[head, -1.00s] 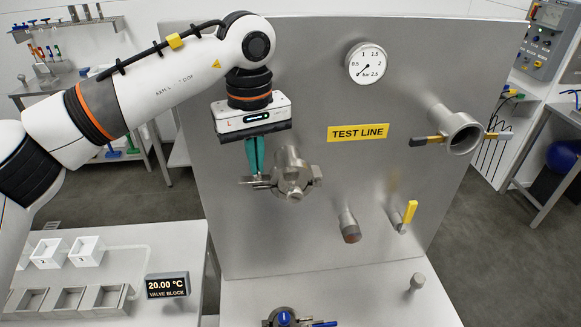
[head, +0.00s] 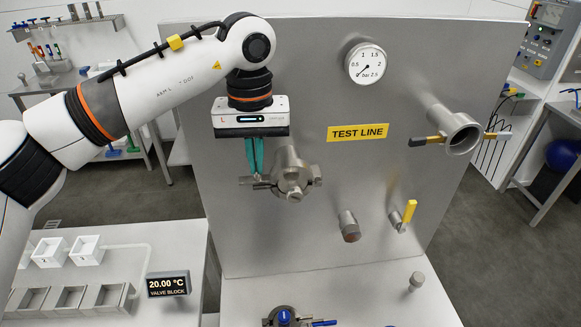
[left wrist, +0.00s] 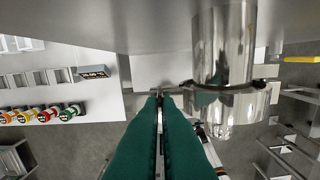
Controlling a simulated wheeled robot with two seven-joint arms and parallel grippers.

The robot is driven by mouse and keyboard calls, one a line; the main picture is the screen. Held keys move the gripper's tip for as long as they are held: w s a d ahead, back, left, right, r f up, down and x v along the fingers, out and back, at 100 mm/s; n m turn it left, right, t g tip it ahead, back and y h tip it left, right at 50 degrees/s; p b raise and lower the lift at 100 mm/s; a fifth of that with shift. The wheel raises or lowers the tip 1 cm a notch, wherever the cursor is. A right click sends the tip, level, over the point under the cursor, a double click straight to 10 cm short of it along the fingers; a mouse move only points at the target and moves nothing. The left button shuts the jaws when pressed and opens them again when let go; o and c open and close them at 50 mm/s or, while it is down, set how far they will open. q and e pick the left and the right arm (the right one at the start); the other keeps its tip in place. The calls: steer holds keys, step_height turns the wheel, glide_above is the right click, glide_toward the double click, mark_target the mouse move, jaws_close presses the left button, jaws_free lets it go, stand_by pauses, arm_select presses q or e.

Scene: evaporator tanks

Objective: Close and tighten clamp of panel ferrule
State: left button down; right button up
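The panel ferrule (head: 290,165) is a metal pipe end sticking out of the upright steel panel. A metal clamp (head: 294,183) sits around it, with its bolt and nut end (head: 258,182) on the left side. The clamp also shows at right in the left wrist view (left wrist: 238,97). My left gripper (head: 256,174) points down with its teal fingertips at the bolt end. In the left wrist view its fingers (left wrist: 158,96) are close together with a narrow gap. I cannot tell whether the tips grip the nut. My right gripper is not in view.
A gauge (head: 366,64), a wide pipe opening (head: 460,132), a capped stub (head: 349,228) and a yellow-handled valve (head: 409,213) stick out of the panel. A blue-handled valve (head: 285,317) is low at the front. Bins and a display (head: 168,285) stand on the left table.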

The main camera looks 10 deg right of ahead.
arm_select(q)
steer(key=shift+m, duration=0.8)
steer(key=shift+m, duration=1.1)
steer(key=shift+m, duration=0.8)
steer(key=c, duration=1.6)
jaws_free()
steer(key=shift+o, duration=0.2)
